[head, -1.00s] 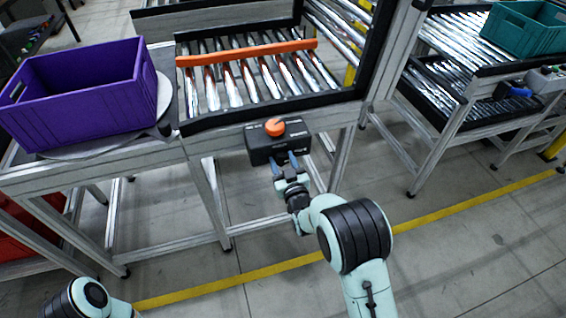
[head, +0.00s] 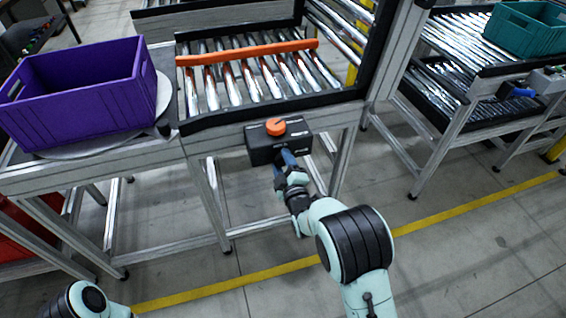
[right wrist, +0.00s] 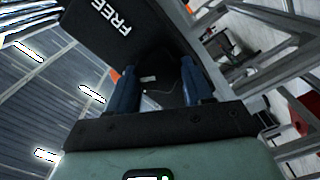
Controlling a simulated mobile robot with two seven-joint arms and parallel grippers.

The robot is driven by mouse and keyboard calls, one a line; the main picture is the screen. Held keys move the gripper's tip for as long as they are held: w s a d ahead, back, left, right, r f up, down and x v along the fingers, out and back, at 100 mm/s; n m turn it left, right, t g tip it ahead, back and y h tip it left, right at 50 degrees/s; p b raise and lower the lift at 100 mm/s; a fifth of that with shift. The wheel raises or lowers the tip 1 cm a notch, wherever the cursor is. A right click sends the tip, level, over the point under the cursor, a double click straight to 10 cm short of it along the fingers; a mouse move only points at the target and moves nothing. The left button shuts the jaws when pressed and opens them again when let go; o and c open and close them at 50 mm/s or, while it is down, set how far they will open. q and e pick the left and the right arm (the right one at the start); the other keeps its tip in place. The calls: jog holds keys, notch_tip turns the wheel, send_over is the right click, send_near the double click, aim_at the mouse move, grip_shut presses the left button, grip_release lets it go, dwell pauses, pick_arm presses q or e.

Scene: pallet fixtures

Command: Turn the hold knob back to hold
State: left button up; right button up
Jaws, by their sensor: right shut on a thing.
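A black control box (head: 265,150) is fixed under the front edge of the roller conveyor, with an orange round knob (head: 275,126) on top. My right gripper (head: 286,157) is at the front face of the box, under its lower edge in the picture. In the right wrist view, my two blue fingers (right wrist: 160,78) are shut on a dark knob (right wrist: 160,68) bearing a small white mark, which I take as the hold knob. The word FREE (right wrist: 111,17) is printed on the box beside it. The knob is hidden in the head view. My left gripper is out of view.
An orange bar (head: 245,53) lies across the rollers. A purple crate (head: 85,105) stands on a round plate at the left. A teal crate (head: 530,35) is on another conveyor at the right. Table legs flank the box; the floor in front is clear.

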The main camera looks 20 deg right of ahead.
jog(key=n, duration=0.6)
jog(key=shift+f+p, duration=0.1)
jog(key=shift+p, duration=0.2)
dwell(0.4)
jog(key=o, duration=1)
jog(key=shift+o, duration=0.2)
jog(key=s, duration=1.3)
jog(key=shift+s+d+p, duration=0.2)
jog(key=shift+s+p, duration=0.05)
jog(key=shift+p, duration=0.1)
